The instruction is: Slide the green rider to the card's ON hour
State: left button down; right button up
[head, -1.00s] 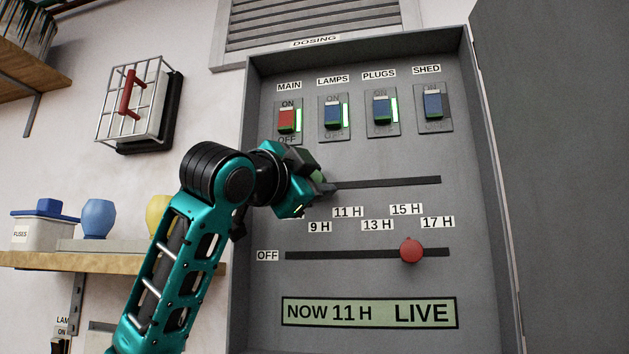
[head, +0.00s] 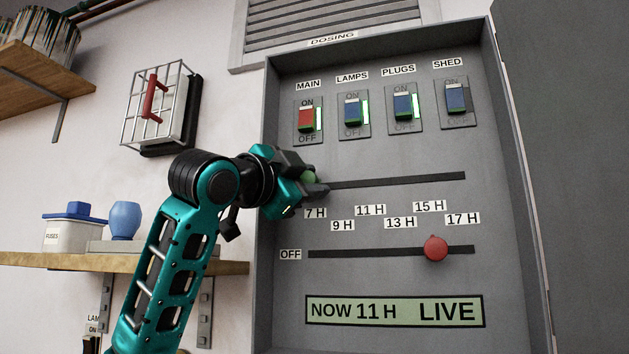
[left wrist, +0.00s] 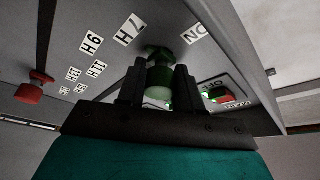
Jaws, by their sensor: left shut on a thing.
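The green rider (head: 309,177) is at the left part of the upper slot (head: 400,182) in the grey panel. My left gripper (head: 314,184) is shut on it, its fingers on either side. In the left wrist view the rider (left wrist: 159,80) shows between the two dark fingers (left wrist: 159,88), between the ON label (left wrist: 198,33) and the 7 H label (left wrist: 128,30). In the head view the rider is near above the 7 H label (head: 315,213). My right gripper is not seen.
The red rider (head: 435,249) sits on the lower slot (head: 360,253), below 15 H and 17 H. Switches (head: 306,117) line the panel above. The display (head: 395,311) reads NOW 11 H LIVE. A shelf (head: 150,264) and wire cage (head: 155,105) are left of the panel.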

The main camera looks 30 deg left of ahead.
pick_arm(q)
jog(key=c, duration=0.8)
grip_release()
jog(key=shift+s+a, duration=0.1)
jog(key=shift+a, duration=0.15)
jog(key=b+v, duration=0.2)
jog(key=v, duration=1.1)
jog(key=shift+d+b, duration=0.15)
jog(key=shift+b, duration=0.25)
